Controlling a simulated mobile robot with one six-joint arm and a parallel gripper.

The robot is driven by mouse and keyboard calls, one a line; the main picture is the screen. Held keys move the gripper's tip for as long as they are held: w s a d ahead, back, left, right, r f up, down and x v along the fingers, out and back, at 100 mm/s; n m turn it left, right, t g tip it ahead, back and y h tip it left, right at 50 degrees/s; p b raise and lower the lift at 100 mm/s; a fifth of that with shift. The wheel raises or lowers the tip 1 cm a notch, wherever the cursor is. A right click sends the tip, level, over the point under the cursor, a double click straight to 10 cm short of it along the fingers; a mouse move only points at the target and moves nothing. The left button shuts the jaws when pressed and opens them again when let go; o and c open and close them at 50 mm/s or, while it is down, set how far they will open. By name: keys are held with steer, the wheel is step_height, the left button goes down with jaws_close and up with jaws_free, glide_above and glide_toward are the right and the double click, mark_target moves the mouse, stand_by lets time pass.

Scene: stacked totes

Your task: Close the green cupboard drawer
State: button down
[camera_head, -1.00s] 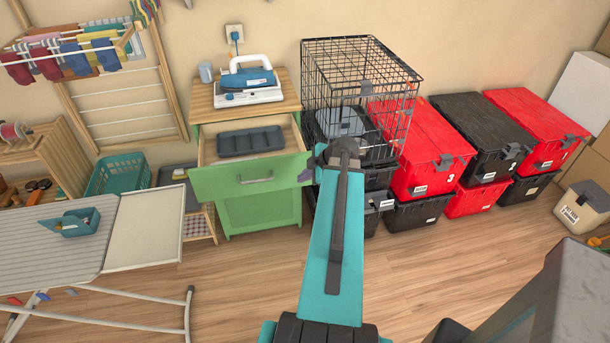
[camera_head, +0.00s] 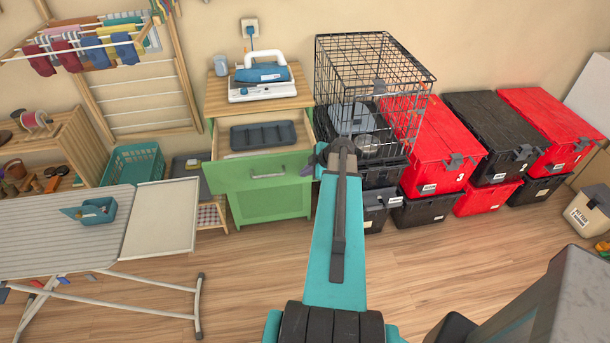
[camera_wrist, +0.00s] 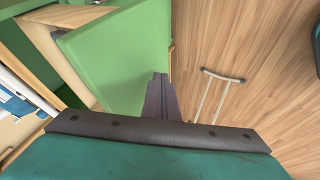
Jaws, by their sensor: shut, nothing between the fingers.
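The green cupboard (camera_head: 270,205) stands against the wall with a wooden top. Its green drawer (camera_head: 232,177) is pulled open, with a metal handle on its front and a dark grey tray (camera_head: 263,135) inside. My gripper (camera_head: 308,167) is at the right end of the drawer front in the head view, partly hidden by my arm. In the wrist view my gripper (camera_wrist: 160,92) has its dark fingers together and empty, beside the edge of the green drawer panel (camera_wrist: 115,55). I cannot tell whether they touch it.
An iron (camera_head: 262,76) stands on the cupboard top. A wire cage (camera_head: 365,75) and black and red totes (camera_head: 430,150) stand close on the right. An ironing board (camera_head: 60,235) is at the left. Open wooden floor (camera_head: 250,270) lies in front.

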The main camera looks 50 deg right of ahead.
steer(key=shift+w+d, duration=0.3)
steer(key=shift+w, duration=0.05)
